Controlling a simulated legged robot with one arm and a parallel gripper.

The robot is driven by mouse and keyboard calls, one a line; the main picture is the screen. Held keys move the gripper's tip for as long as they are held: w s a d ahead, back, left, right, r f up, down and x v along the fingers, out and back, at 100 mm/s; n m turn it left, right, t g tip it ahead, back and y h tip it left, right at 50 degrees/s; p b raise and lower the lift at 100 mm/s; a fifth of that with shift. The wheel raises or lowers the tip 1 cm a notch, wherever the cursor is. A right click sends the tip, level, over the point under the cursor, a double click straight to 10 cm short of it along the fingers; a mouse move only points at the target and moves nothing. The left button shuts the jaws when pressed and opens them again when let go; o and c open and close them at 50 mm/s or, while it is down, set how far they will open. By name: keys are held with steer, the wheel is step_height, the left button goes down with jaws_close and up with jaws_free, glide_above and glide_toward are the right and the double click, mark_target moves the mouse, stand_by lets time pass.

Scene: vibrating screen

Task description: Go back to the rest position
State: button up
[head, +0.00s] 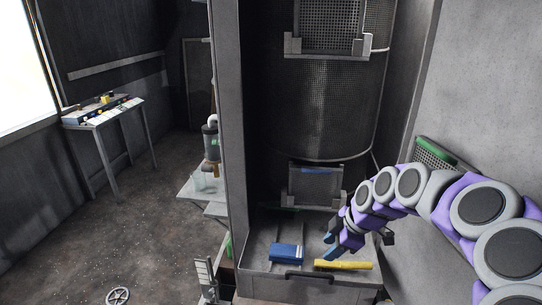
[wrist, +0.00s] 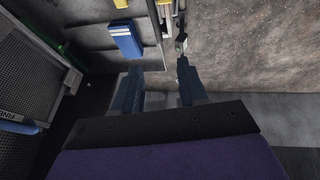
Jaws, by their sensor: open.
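My arm, purple and grey, reaches in from the right in the head view. My gripper (head: 331,246) hangs over the tray at the foot of the machine. In the wrist view my gripper (wrist: 161,80) shows its two dark blue fingers apart with nothing between them. A blue block (head: 286,252) lies in the tray to the left of the gripper; it also shows in the wrist view (wrist: 126,39). A yellow bar (head: 343,265) lies at the tray's front right, just below the gripper in the picture.
The grey screen machine (head: 236,140) has a tall side wall left of my gripper. A mesh panel with a green edge (head: 436,155) stands at the right, behind my arm. A bench (head: 103,110) stands at the far left. The brown floor (head: 150,215) is mostly open; a handwheel (head: 118,296) lies there.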

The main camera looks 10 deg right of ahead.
steer(key=s+a+r+m+g, duration=0.2)
steer(key=s+a+r, duration=0.1)
steer(key=s+a, duration=0.45)
steer(key=s+a+f+m+g+h, duration=0.1)
steer(key=s+m, duration=0.5)
steer(key=s, duration=0.7)
steer(key=s+f+m+g+h, duration=0.1)
steer(key=s+m+g+h, duration=0.1)
steer(key=s+m, duration=0.5)
steer(key=s, duration=0.6)
steer(key=shift+a+f+h, duration=0.35)
steer(key=shift+f+h, duration=0.05)
steer(key=shift+w, duration=0.1)
